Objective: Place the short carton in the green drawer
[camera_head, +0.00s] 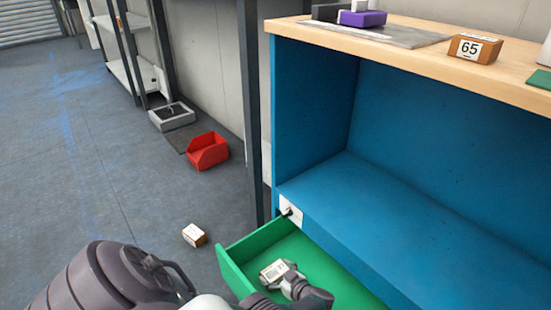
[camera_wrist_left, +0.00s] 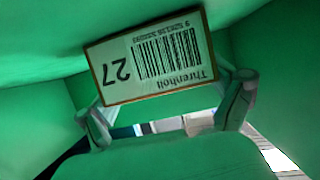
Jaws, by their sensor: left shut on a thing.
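A short carton (camera_head: 274,272) with a white label is inside the green drawer (camera_head: 236,270), which is pulled out of the blue cabinet. My left gripper (camera_head: 287,278) is shut on the carton, reaching into the drawer from the front. In the left wrist view the carton (camera_wrist_left: 150,60) shows a barcode label with the number 27, upside down, between the two fingers. Green drawer walls (camera_wrist_left: 275,50) surround it. I cannot tell whether the carton touches the drawer floor. My right gripper is not in view.
The blue cabinet (camera_head: 400,200) has a wooden top (camera_head: 400,60) bearing a carton marked 65 (camera_head: 476,48) and a purple item (camera_head: 362,18). Another small carton (camera_head: 194,235) lies on the floor, with a red bin (camera_head: 207,151) and a grey tray (camera_head: 172,116) beyond.

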